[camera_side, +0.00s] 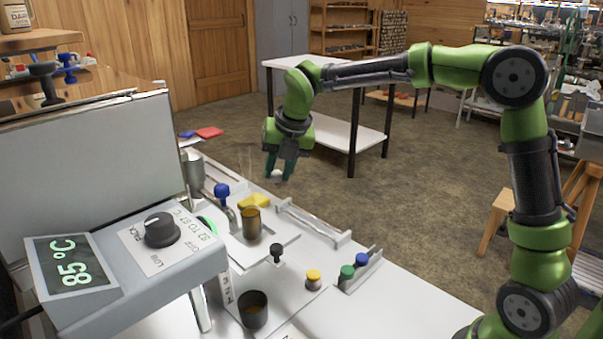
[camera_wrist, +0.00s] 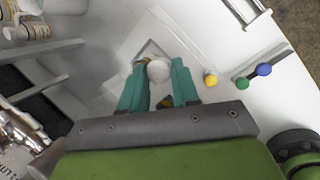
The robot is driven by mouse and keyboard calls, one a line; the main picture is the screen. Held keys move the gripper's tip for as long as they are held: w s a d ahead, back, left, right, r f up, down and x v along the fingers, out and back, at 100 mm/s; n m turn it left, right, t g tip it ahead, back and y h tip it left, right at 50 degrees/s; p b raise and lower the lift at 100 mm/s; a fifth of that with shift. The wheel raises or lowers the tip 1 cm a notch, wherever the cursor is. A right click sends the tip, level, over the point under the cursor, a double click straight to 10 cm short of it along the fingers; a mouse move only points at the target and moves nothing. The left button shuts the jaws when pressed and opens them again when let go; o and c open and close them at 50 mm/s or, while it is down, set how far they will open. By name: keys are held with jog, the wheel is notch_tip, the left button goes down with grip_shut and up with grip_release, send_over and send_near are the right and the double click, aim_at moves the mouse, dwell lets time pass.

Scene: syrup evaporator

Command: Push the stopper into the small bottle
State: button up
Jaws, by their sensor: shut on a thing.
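My gripper (camera_side: 279,171) points down with its two teal fingers on a small white rounded piece (camera_side: 277,173), held in the air at the far side of the bench. In the wrist view the white piece (camera_wrist: 159,70) sits between the fingertips (camera_wrist: 159,66); it may be the stopper. A small vessel with a yellow top (camera_side: 313,279) stands on the bench, well apart from the gripper; it also shows in the wrist view (camera_wrist: 211,80). An open amber vessel (camera_side: 251,224) stands on a pale tray. I cannot tell which one is the small bottle.
A rack holds a green-topped piece (camera_side: 346,272) and a blue-topped piece (camera_side: 362,260). A dark amber cup (camera_side: 253,310) stands near the front. The grey control box (camera_side: 160,250) reads 85 °C. A black knob (camera_side: 276,251) stands mid-bench. The bench's right front is clear.

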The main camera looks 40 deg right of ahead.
aim_at(252, 196)
jog(key=w+a+r, duration=0.2)
jog(key=a+r, duration=0.3)
jog(key=a, duration=0.1)
jog(key=shift+n+y, duration=0.4)
jog(key=shift+f, duration=2.5)
jog(key=shift+s+f, duration=0.1)
jog(key=shift+f, duration=0.85)
jog(key=shift+c, duration=0.4)
jog(key=o, duration=1.4)
jog(key=shift+o, duration=0.2)
jog(key=shift+r, duration=0.15)
jog(key=shift+r, duration=1.9)
jog(key=shift+r, duration=0.1)
jog(key=shift+r, duration=2.4)
